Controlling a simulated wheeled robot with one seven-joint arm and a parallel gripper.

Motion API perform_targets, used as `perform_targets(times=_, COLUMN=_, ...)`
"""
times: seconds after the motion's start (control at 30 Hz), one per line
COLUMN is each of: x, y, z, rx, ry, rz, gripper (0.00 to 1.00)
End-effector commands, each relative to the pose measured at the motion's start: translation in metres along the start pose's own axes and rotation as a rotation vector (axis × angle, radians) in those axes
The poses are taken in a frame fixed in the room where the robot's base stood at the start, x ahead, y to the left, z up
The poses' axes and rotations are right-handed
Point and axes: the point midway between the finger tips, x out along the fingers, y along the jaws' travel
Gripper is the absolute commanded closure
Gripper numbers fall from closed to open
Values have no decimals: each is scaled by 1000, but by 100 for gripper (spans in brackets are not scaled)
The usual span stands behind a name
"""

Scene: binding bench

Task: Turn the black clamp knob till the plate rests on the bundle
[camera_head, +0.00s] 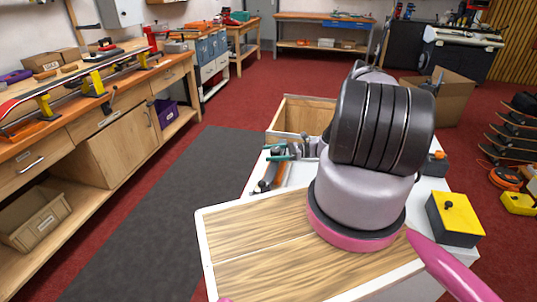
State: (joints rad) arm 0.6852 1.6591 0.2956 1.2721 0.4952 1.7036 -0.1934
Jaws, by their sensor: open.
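My own arm, grey and black with a pink band, fills the middle of the view and blocks much of the white bench behind it. The black clamp knob, the plate and the bundle cannot be made out; they may be hidden behind the arm.
A wood-topped surface with a white edge (250,250) is in front. An open wooden box (291,115) stands behind the tools. A yellow-topped dark box (455,215) is at right. A long workbench (95,115) runs along the left, with a grey floor mat (160,200) clear beside it.

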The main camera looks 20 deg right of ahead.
Motion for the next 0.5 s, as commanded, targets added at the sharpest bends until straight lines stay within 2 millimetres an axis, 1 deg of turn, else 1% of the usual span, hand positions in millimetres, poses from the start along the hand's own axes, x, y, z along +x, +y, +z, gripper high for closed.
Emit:
perform_targets(times=0.03, x=5, y=0, z=0, rx=0, ry=0, rz=2, gripper=11)
perform_targets(times=0.13, x=10, y=0, z=0, rx=0, ry=0, rz=1, gripper=11)
perform_targets(times=0.4, x=12, y=0, z=0, rx=0, ry=0, rz=0, gripper=11)
perform_targets(times=0.43, x=12, y=0, z=0, rx=0, ry=0, rz=0, gripper=15)
perform_targets(times=0.47, x=12, y=0, z=0, rx=0, ry=0, rz=0, gripper=26)
perform_targets(times=0.5, x=12, y=0, z=0, rx=0, ry=0, rz=0, gripper=41)
